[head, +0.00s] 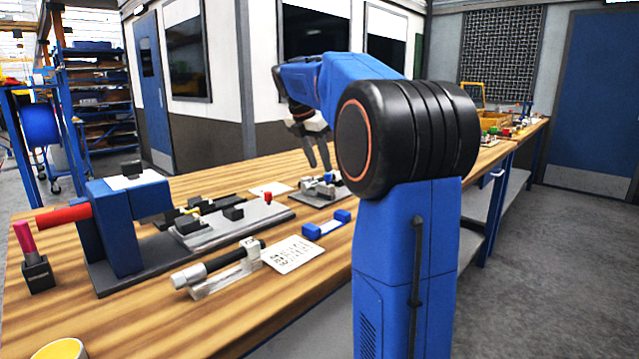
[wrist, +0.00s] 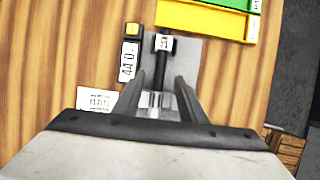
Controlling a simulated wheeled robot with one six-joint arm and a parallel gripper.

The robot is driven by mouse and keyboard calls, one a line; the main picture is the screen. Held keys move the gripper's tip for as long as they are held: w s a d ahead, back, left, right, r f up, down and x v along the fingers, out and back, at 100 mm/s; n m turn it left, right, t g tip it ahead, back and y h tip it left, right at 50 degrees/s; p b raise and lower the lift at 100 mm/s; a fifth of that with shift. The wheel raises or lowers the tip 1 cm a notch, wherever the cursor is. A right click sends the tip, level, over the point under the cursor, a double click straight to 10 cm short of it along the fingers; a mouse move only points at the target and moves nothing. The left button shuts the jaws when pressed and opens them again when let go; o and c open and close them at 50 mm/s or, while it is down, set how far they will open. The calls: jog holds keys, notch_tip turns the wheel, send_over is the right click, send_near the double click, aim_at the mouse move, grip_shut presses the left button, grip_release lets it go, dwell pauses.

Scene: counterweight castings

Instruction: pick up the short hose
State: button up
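In the wrist view, a short dark rod-like piece (wrist: 159,75) with a pale metallic lower end lies on a grey plate (wrist: 187,50). It looks like the short hose, but I cannot be sure. My gripper (wrist: 158,88) is open, its two fingers on either side of this piece with gaps visible. I cannot tell the height between them. In the head view my gripper (head: 318,154) points down over the far part of the bench, partly behind my arm. A grey plate with small fittings (head: 322,188) shows below it.
Yellow (wrist: 200,18) and green bins lie at the wrist view's top. A small black device with a yellow top (wrist: 129,60) and a white label card (wrist: 96,100) are left of the plate. A blue fixture (head: 125,222) stands on the wooden bench (head: 290,310).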

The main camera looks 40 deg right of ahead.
jog(key=x, duration=0.5)
jog(key=shift+r, duration=0.1)
grip_shut()
